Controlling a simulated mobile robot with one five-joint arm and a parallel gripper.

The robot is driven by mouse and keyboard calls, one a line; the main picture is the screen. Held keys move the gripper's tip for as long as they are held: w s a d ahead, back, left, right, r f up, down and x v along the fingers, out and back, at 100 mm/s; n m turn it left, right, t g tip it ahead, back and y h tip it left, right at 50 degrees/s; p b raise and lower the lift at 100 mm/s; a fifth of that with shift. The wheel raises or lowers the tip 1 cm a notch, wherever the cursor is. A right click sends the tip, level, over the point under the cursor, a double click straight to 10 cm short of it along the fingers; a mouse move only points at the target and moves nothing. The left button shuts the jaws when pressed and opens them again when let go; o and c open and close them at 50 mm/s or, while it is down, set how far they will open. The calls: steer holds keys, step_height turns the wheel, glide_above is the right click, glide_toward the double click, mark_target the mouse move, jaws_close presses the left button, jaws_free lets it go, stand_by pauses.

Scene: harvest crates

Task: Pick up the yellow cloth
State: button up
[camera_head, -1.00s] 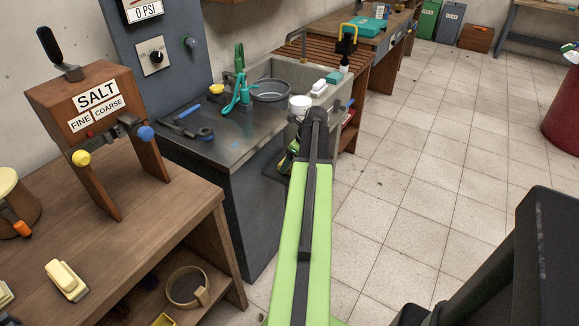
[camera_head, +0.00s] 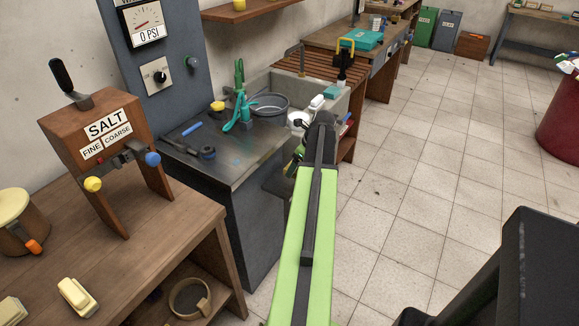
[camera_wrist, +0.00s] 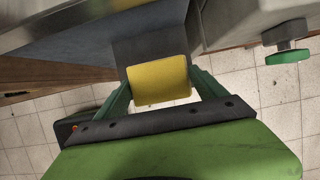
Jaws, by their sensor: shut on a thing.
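In the head view my green arm hides the gripper and the cloth.
A wooden bench with a salt dispenser (camera_head: 95,150) is at left.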

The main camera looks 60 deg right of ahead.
steer(key=s+d+r+p, duration=0.4)
steer(key=s+d+r, duration=0.1)
steer(key=s, duration=0.2)
steer(key=shift+s+r, duration=0.2)
steer(key=shift+s, duration=0.05)
steer(key=shift+d, duration=0.1)
steer(key=o, duration=0.9)
steer(key=c, duration=0.6)
